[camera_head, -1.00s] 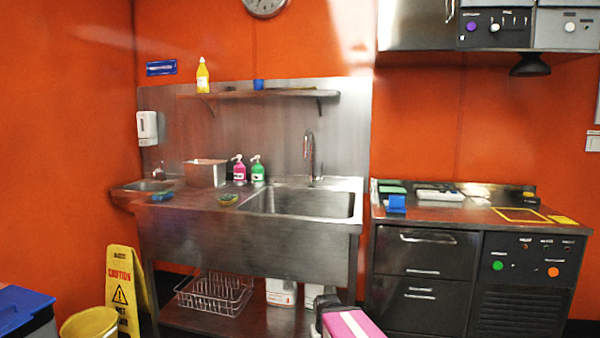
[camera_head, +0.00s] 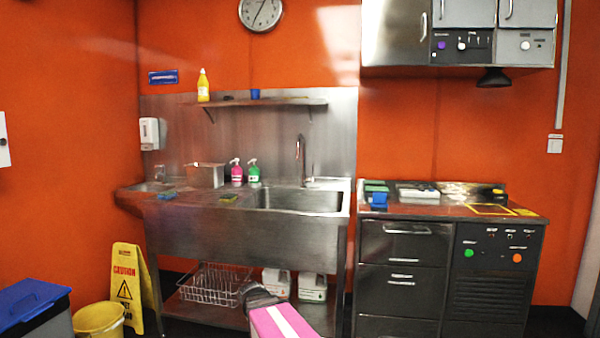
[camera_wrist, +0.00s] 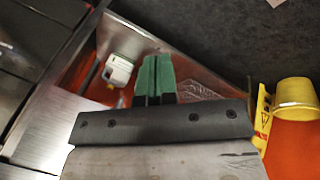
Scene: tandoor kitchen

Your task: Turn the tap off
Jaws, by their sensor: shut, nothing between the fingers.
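The tap (camera_head: 301,158) is a tall curved metal spout at the back of the large sink basin (camera_head: 300,201), in the head view. A small upright piece, perhaps its lever, shows just right of its base. I cannot tell whether water runs. My gripper (camera_wrist: 155,62) shows in the wrist view with its two green fingers together and nothing between them. In the head view my pink and white arm (camera_head: 280,322) is low at the bottom middle, well below and in front of the sink. The tap is not in the wrist view.
Pink (camera_head: 237,172) and green (camera_head: 254,171) soap bottles stand left of the tap. A shelf (camera_head: 270,102) hangs above. A black cabinet (camera_head: 405,260) stands to the right. A caution sign (camera_head: 124,283), a yellow bucket (camera_head: 98,320) and a wire basket (camera_head: 210,285) are low left.

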